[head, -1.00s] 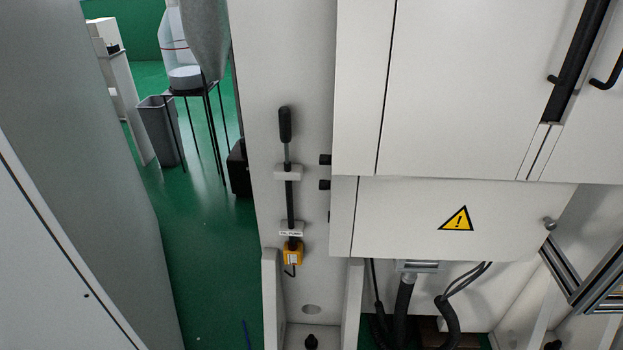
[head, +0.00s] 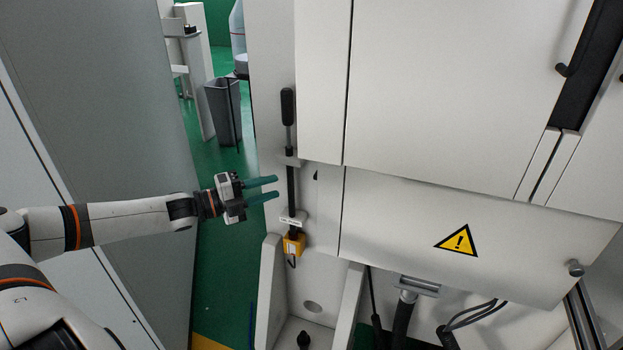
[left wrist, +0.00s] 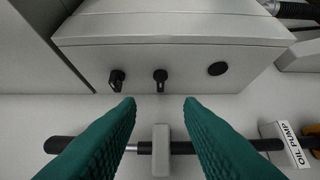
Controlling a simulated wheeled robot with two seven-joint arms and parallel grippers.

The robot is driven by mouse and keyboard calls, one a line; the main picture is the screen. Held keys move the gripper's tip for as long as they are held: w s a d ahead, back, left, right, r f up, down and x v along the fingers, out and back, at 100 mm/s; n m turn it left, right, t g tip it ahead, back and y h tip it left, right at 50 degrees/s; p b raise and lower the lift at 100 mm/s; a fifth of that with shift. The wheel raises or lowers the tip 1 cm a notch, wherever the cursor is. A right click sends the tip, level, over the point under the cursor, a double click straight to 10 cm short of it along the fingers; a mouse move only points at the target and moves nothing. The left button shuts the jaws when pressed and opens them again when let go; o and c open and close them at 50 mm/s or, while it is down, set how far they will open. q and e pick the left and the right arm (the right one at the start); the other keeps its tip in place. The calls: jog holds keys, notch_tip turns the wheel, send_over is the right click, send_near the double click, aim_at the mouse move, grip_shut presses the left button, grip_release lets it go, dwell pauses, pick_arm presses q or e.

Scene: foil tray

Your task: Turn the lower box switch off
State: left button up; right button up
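The white box's side carries two black switches, an upper one (left wrist: 117,80) and a lower one (left wrist: 160,80), plus a flat round black part (left wrist: 218,69). In the head view, only a small dark piece of a switch (head: 316,174) shows at the box's edge. My left gripper (head: 277,188) reaches in from the left in front of the wall panel. Its green fingers are apart and empty, and it touches no switch that I can see. In the left wrist view, the lower switch sits beyond the gap between the fingertips (left wrist: 160,103). My right gripper is not in view.
A black-handled lever (head: 288,107) runs down the panel beside my fingers, through a bracket (left wrist: 161,150). The "OIL PUMP" label (left wrist: 290,143) and a yellow part (head: 294,244) are below. The white cabinet (head: 440,100) stands to the right. Green floor (head: 225,270) is open behind my gripper.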

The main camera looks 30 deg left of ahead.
aim_at(314, 177)
pick_arm(q)
jog(key=x, duration=1)
jog(key=shift+r, duration=0.1)
jog(key=shift+x, duration=0.85)
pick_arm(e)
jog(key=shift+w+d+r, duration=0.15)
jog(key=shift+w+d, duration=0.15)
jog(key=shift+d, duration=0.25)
pick_arm(q)
jog(key=shift+p, duration=0.35)
grip_shut()
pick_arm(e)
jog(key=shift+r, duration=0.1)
